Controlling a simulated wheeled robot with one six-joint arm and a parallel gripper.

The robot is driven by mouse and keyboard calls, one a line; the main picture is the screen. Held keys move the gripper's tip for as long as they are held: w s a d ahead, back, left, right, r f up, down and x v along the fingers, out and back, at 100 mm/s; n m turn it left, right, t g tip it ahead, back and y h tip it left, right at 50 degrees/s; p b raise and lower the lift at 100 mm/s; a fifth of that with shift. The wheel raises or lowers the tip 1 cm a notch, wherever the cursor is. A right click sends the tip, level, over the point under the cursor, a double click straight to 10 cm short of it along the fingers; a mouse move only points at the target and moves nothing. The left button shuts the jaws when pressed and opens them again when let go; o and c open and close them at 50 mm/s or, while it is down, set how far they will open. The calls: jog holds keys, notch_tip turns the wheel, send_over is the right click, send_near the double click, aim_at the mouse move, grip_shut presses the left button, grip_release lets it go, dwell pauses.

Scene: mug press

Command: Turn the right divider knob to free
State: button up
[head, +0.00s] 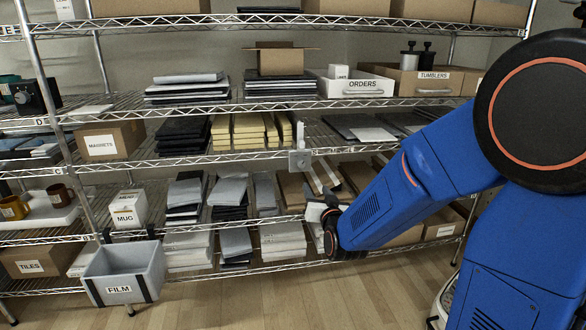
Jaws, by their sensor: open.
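A small grey divider bracket with a round knob (299,160) sits on the front rail of the middle shelf, near the centre of the head view. A thin upright divider plate (300,134) rises just above it. The knob's exact setting is too small to tell. My gripper (330,203) is below and to the right of the knob, in front of the lower shelf and apart from the knob. It is open, small and dark in the picture, and partly hidden by my blue wrist. I see nothing held in it.
Yellow stacks (236,131) stand left of the divider, and dark flat stacks (372,127) lie to its right. A grey FILM bin (123,270) hangs at the lower left. A MUG box (128,208) stands above it. The space in front of the knob looks clear.

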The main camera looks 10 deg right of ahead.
send_near(302, 165)
jog(key=w, duration=0.8)
jog(key=shift+w+f, duration=0.1)
dwell(0.3)
jog(key=c, duration=1)
